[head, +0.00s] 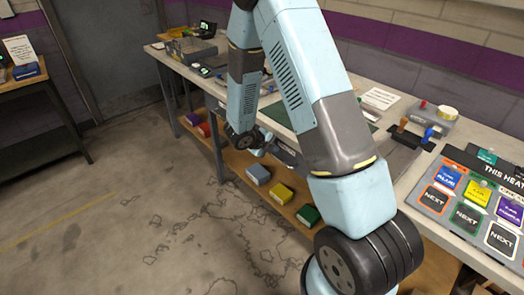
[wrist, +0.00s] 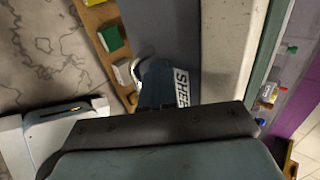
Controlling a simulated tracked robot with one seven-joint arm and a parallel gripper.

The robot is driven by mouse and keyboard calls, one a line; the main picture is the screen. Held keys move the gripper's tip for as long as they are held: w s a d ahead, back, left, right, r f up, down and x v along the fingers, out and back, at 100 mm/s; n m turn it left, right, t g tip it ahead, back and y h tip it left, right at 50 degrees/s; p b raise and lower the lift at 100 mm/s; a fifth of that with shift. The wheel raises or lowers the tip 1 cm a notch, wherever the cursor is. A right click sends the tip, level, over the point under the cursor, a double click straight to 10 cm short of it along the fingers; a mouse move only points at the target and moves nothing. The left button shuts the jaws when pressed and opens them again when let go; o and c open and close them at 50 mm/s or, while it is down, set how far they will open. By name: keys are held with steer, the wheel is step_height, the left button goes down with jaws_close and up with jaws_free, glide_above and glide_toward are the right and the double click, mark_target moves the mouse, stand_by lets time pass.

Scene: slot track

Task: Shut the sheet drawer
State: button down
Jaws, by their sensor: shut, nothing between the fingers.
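The floor left of the bench is clear.

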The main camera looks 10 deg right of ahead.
steer(key=shift+s+d, duration=0.15)
steer(key=shift+d, duration=0.25)
steer(key=s+a+r, duration=0.5)
steer(key=a+r, duration=0.2)
steer(key=a, duration=0.4)
steer(key=s+d+r+m+g+y, duration=0.1)
steer(key=s+d+r+m, duration=0.35)
steer(key=r+m, duration=0.5)
steer(key=s+d+r+m+g+y, duration=0.1)
steer(key=s+d+r+m, duration=0.35)
steer(key=r+m, duration=0.5)
steer(key=s+r+m+t+y, duration=0.1)
steer(key=s+r+m+y, duration=0.2)
steer(key=s+r+m, duration=0.3)
steer(key=s+d+r+m+t+y, duration=0.1)
steer(key=s+r+m+t+y, duration=0.1)
steer(key=s+r+m, duration=0.4)
steer(key=shift+s+d+m+y, duration=0.2)
steer(key=shift+s+m+y, duration=0.4)
steer(key=shift+s+m, duration=3)
steer(key=w+m, duration=0.3)
steer(key=shift+w, duration=0.1)
